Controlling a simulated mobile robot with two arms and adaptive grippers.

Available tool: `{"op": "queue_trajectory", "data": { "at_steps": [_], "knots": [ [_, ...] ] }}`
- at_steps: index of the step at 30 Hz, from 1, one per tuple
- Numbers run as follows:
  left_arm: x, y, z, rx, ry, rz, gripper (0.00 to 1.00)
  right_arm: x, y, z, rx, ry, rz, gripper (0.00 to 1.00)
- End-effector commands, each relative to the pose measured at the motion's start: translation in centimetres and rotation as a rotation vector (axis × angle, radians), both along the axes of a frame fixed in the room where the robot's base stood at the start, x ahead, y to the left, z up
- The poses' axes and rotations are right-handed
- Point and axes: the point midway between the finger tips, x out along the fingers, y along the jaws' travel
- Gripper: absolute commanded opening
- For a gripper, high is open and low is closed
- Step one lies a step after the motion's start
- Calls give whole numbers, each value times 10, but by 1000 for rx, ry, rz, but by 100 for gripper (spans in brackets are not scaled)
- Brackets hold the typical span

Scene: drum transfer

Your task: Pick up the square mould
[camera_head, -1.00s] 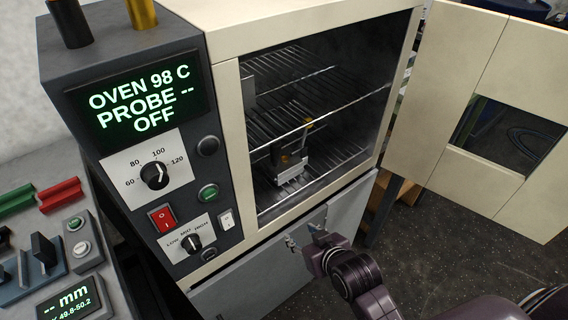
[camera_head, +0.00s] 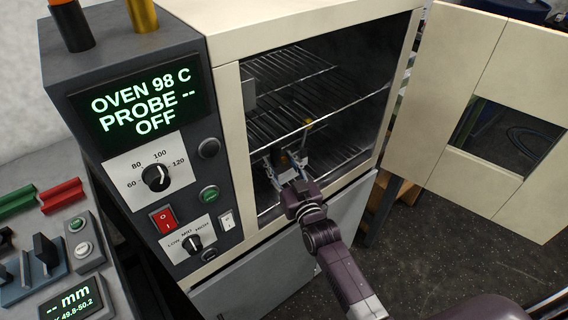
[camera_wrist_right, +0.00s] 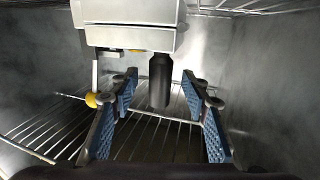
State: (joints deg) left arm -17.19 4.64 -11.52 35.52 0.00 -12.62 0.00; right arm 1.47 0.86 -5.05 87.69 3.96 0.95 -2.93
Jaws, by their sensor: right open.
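The square mould shows in the right wrist view as a pale metal block (camera_wrist_right: 130,38) with a dark cylindrical handle (camera_wrist_right: 160,78) sticking out of it. It is inside the oven, on a lower wire rack; in the head view my right gripper mostly hides it. My right gripper (camera_head: 287,166) reaches through the open oven front. In the right wrist view its blue-padded fingers (camera_wrist_right: 160,118) are open, one on each side of the handle's line, with visible gaps. I cannot tell how deep the handle lies between them. My left gripper is not in view.
The oven (camera_head: 225,110) has wire racks (camera_head: 300,80) above the gripper. Its door (camera_head: 480,110) stands open to the right. A yellow-tipped thin part (camera_wrist_right: 93,99) is left of the fingers. The control panel (camera_head: 150,150) and a bench with gauges (camera_head: 70,290) are at left.

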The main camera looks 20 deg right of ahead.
Motion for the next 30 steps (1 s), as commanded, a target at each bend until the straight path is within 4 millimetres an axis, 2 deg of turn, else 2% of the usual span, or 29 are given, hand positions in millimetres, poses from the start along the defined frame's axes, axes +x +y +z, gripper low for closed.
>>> {"op": "queue_trajectory", "data": {
  "at_steps": [2, 6, 16, 27, 30],
  "knots": [
    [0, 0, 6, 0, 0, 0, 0, 14, 2, 6, 1, -1, 0, 43],
    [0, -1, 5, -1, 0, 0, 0, 29, 3, 3, 0, 0, 0, 43],
    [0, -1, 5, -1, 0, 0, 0, 34, 4, 3, 0, 0, 0, 42],
    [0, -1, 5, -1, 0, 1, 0, 33, 4, 2, -1, 0, 0, 1],
    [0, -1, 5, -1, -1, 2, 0, 33, 4, 2, -1, 1, 0, 0]
  ]
}}
